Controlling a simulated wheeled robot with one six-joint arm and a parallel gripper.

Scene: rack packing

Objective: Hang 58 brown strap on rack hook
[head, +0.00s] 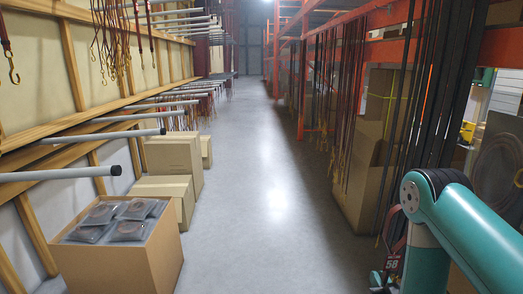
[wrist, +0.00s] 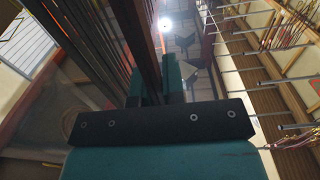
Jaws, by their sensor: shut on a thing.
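Most of the strap is hidden by the gripper and arm. Long grey rack hooks (head: 110,135) stick out from the wooden wall rack at the left of the head view; the nearest ones are bare.
An open carton (head: 120,262) with bagged coils stands at lower left, with closed cartons (head: 172,160) behind it. Many dark straps (head: 420,90) hang from the orange shelving at right, close to my arm. The grey aisle floor (head: 270,190) between is clear.

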